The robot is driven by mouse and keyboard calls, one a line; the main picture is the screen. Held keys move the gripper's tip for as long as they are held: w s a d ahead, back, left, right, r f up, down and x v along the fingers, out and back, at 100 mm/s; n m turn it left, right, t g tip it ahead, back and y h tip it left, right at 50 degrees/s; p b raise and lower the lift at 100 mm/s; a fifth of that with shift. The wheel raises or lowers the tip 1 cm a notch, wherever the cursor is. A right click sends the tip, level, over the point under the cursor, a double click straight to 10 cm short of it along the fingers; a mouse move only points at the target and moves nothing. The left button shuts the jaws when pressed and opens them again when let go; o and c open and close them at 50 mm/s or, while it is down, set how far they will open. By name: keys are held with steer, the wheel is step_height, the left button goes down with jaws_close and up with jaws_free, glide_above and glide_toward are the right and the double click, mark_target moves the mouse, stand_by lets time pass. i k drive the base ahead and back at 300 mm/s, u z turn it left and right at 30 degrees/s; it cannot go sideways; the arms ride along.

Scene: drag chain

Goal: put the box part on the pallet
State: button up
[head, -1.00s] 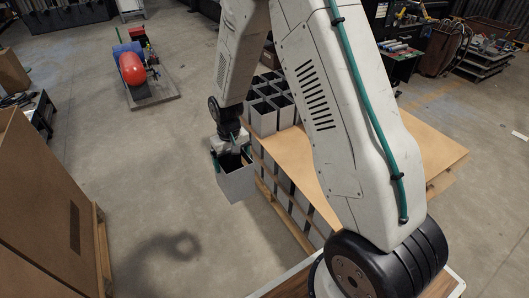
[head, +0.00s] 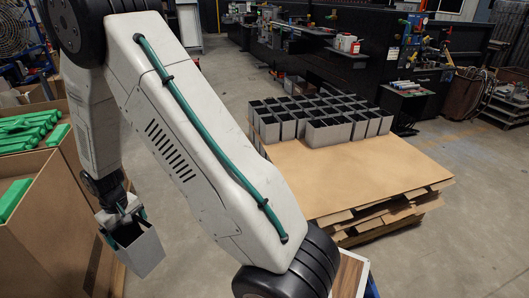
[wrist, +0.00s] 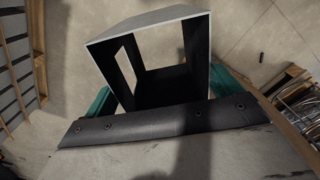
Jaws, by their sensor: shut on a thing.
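My gripper (head: 122,222) is shut on a grey, open-topped box part (head: 143,250) and holds it in the air at the lower left of the head view. In the wrist view the box part (wrist: 150,55) shows its light rim and dark inside between the green fingers of my gripper (wrist: 165,90). The pallet (head: 350,180) stands to the right, with a flat brown sheet on top. Several grey box parts (head: 325,130) stand in rows on its far side. The near part of the sheet is bare. My gripper is well left of the pallet.
A brown crate (head: 45,225) with green parts (head: 30,135) stands at the left, close to my gripper. Dark workbenches (head: 330,60) line the back. Open floor (head: 210,260) lies between the crate and the pallet.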

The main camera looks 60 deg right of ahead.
mark_target(285, 149)
steer(key=i, duration=1.25)
steer(key=z, duration=0.4)
steer(key=i, duration=0.9)
steer(key=z, duration=1.4)
steer(key=i, duration=0.75)
steer(key=z, duration=0.8)
